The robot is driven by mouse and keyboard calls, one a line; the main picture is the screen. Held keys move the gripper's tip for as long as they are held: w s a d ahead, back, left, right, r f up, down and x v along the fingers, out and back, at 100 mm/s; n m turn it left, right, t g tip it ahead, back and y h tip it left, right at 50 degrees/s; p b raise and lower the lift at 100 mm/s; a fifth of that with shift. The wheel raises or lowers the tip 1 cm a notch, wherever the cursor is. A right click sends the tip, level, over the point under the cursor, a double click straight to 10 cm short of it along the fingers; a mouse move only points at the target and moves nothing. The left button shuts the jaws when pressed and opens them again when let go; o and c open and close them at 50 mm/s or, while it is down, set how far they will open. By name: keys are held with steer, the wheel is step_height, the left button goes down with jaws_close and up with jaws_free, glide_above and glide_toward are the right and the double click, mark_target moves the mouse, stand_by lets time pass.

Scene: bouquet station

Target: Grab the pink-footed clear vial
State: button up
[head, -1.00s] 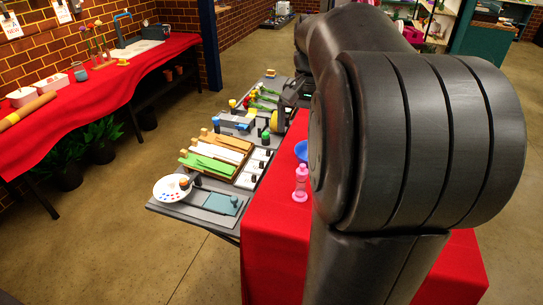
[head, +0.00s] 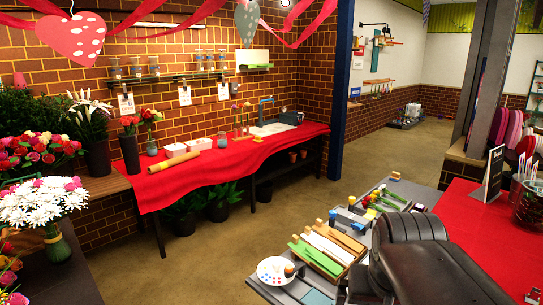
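I cannot make out a clear vial with a pink foot in the head view now. A small rack with slim stems (head: 240,128) stands on the back red-covered table, too small to tell whether it holds clear vials. Several small glass containers (head: 115,70) stand on the wall shelf; no pink foot can be told on them. My gripper is outside the picture; only my dark arm shows at the lower right, covering part of the near tables.
The long red-covered table (head: 190,178) runs along the brick wall. A grey table (head: 268,291) with a paint palette (head: 276,270) and coloured strips is near my arm. A red surface (head: 500,245) is at right. White flowers (head: 45,203) stand at left. Open floor (head: 215,245) lies between.

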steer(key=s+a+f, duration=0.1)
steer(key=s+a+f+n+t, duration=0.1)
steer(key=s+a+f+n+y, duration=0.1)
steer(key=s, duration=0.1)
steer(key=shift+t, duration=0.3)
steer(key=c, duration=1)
